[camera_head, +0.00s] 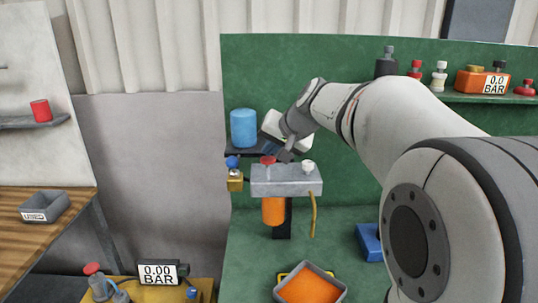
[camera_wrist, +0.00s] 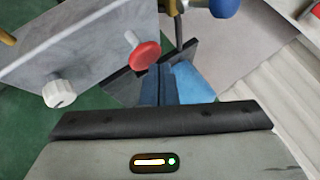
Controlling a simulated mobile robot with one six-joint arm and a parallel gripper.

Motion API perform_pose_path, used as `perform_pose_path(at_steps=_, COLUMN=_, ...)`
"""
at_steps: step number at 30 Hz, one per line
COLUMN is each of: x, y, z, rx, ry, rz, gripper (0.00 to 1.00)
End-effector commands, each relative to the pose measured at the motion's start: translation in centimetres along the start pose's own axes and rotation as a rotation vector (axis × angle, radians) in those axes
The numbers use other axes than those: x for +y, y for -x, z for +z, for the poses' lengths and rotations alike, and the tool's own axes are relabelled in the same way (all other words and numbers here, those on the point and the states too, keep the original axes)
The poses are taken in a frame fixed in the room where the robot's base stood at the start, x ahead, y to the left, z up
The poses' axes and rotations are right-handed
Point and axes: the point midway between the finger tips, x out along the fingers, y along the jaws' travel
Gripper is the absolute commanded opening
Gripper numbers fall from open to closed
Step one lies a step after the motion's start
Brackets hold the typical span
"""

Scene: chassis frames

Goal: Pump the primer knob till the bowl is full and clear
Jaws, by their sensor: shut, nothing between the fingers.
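A grey filter head (camera_head: 287,181) is mounted in front of the green panel. A red knob (camera_head: 267,160) and a white knob (camera_head: 308,167) stand on it; no label shows which is the primer. An orange bowl (camera_head: 274,211) hangs below; its fill level and clarity cannot be told. My gripper (camera_head: 284,154) is shut and empty, angled down just above and behind the head, close to the red knob. In the wrist view the shut fingertips (camera_wrist: 161,68) are beside the red knob (camera_wrist: 145,56); contact is unclear. The white knob (camera_wrist: 59,93) is farther left.
A blue-knobbed brass valve (camera_head: 234,175) sits left of the head, below a blue cylinder (camera_head: 243,128) on a shelf. A yellow hose (camera_head: 312,215) hangs at right. A grey tray (camera_head: 336,294) holding orange stands below.

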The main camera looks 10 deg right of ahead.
Motion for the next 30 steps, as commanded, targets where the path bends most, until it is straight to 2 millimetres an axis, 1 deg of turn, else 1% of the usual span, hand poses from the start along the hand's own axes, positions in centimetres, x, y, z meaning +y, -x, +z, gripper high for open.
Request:
perform_pose_path(at_steps=3, x=-0.4, y=0.6, z=-0.5, rx=0.002, ry=0.001, rz=0.0, gripper=0.0)
perform_pose_path(at_steps=13, x=-0.5, y=0.6, z=-0.5, rx=0.002, ry=0.001, rz=-0.001, gripper=0.0)
perform_pose_path(at_steps=17, x=-0.7, y=1.0, z=-0.8, rx=0.003, ry=0.001, rz=-0.001, gripper=0.0)
perform_pose_path(at_steps=30, x=-2.9, y=4.0, z=-2.9, rx=0.003, ry=0.001, rz=-0.001, gripper=0.0)
